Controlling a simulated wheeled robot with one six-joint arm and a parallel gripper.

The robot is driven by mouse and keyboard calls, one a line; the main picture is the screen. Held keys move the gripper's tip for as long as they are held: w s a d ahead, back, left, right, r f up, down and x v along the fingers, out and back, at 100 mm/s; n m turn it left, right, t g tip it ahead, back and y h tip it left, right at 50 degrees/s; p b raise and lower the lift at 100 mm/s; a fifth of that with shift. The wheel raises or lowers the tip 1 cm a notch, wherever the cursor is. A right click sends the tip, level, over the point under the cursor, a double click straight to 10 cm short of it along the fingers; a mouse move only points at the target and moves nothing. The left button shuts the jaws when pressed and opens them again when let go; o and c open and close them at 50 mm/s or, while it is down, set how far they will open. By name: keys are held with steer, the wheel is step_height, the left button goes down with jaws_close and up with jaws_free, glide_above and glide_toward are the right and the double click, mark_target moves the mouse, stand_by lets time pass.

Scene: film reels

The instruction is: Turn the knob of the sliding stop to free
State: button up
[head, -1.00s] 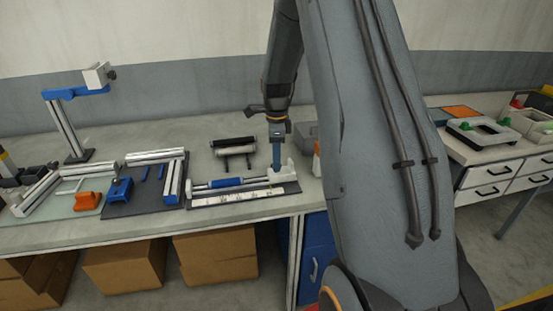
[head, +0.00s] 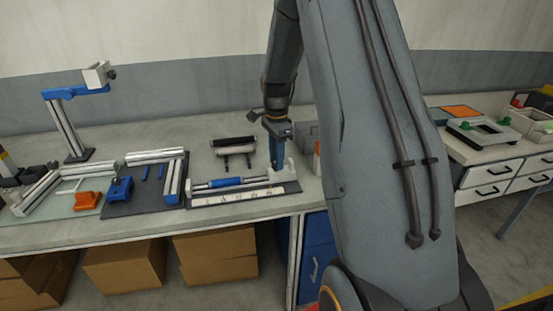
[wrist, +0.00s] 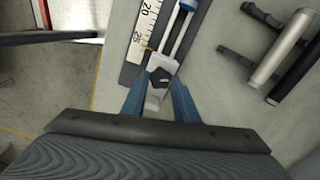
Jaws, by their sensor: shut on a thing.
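The sliding stop (wrist: 162,62) is a pale block at the end of a ruled fixture, and in the head view it stands at the fixture's right end (head: 278,175). Its knob (wrist: 158,77) is small and dark. My gripper (wrist: 157,90) points down at it with a blue finger on each side, shut on the knob. In the head view my gripper (head: 277,167) hides most of the knob and part of the block. No free or locked marking can be read.
A white scale (wrist: 145,28) runs along the fixture, beside a rod with a blue sleeve (head: 228,182). An orange-white bottle (head: 317,160) stands close on the right. The bench's front edge is near.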

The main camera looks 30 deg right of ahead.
steer(key=n, duration=1.1)
steer(key=shift+w+r, duration=0.1)
steer(key=n, duration=0.8)
steer(key=shift+p, duration=0.35)
steer(key=n, duration=0.4)
steer(key=shift+n, duration=0.3)
steer(key=n, duration=0.3)
steer(key=shift+n+p, duration=0.3)
steer(key=shift+n, duration=1.8)
